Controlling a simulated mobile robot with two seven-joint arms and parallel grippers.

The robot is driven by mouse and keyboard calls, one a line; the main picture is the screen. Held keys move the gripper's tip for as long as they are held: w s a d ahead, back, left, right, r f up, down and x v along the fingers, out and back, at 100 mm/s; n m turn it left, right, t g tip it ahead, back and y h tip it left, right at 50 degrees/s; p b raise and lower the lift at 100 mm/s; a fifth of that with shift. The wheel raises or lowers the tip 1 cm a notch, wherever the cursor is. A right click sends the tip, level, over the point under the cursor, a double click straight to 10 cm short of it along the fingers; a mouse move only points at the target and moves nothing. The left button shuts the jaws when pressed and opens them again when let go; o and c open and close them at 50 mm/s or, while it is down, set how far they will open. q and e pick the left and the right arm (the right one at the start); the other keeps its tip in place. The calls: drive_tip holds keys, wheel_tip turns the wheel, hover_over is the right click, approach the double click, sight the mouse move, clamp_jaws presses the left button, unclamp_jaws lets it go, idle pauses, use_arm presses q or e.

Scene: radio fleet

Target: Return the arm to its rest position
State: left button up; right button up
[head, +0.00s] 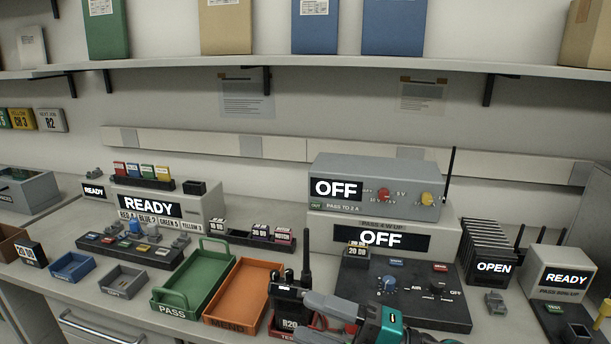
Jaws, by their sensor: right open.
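My right gripper (322,306) comes in at the bottom, right of centre, with grey fingers and a teal part on the wrist behind them. It is open. Its fingers are close beside a black handheld radio (290,312) marked R20, which stands upright with its antenna up. I cannot tell whether the fingers touch the radio. The radio's foot is by a red holder marked TEST, partly hidden by the gripper. My left gripper is not in view.
A green PASS tray (190,285) and an orange tray (240,290) lie left of the radio. A dark control panel (450,305) with knobs lies right, behind the gripper. Grey OFF boxes (375,185) with an antenna stand behind. A shelf (300,68) runs above the bench.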

drive_tip(key=d+f+m+t+h, duration=0.95)
drive_tip(key=f+m+h, duration=0.2)
drive_tip(key=m, duration=0.85)
drive_tip(key=s+d+f+m+g+h, duration=0.4)
drive_tip(key=s+d+f+m+h, duration=0.2)
drive_tip(key=s+f, duration=0.5)
wheel_tip(320, 180, down, 3)
drive_tip(key=shift+s+d+r+m+g, duration=0.15)
drive_tip(key=shift+s+m+g, duration=0.15)
drive_tip(key=shift+m, duration=0.6)
